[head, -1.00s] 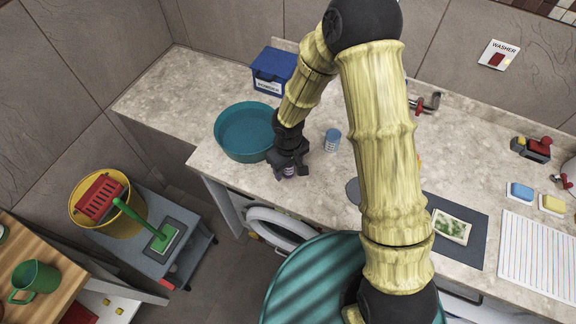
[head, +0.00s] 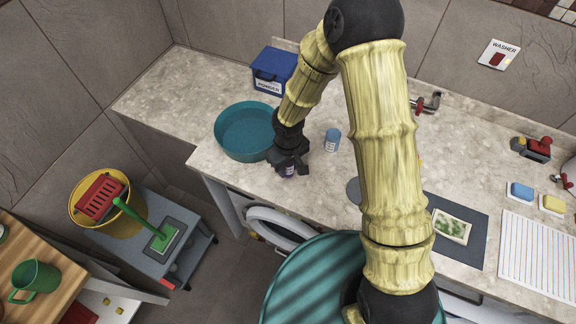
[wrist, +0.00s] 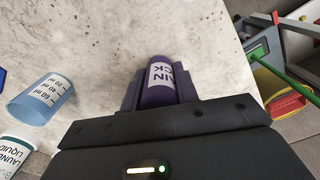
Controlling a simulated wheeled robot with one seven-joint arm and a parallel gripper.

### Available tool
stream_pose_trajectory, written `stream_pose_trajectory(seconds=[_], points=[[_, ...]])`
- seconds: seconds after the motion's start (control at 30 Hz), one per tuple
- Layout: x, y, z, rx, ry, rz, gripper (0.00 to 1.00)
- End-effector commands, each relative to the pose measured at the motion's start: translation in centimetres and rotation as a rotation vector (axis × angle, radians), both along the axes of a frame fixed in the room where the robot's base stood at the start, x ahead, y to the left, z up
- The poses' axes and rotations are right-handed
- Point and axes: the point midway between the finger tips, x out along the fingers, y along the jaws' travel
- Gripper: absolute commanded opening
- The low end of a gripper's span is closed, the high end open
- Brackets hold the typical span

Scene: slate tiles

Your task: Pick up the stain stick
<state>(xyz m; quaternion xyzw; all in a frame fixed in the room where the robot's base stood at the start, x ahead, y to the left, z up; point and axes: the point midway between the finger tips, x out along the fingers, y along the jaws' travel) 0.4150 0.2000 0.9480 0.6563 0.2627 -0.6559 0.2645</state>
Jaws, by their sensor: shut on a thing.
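The stain stick is a small purple cylinder with a white label. In the wrist view the stain stick (wrist: 160,84) sits between the two dark fingers of my gripper (wrist: 160,88), which are shut on it. In the head view my gripper (head: 288,170) is low at the front edge of the counter, right of the teal basin. A little of the stain stick (head: 289,171) shows there between the fingers. Whether it touches the counter, I cannot tell.
A teal basin (head: 246,132) stands left of my gripper. A blue measuring cup (head: 332,139) stands to its right; the wrist view also shows a laundry liquid container (wrist: 14,153). A blue powder box (head: 273,71) is behind. The open washer door (head: 280,229) is below the counter edge.

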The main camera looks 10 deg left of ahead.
Motion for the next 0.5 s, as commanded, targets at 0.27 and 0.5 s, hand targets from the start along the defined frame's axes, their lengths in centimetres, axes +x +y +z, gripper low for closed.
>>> stream_pose_trajectory(seconds=[0.27,0.5], points=[[0.2,0.0,3.4,0.003,-0.004,-0.004,0.07],[0.1,0.0,7.9,0.002,-0.005,-0.002,0.07]])
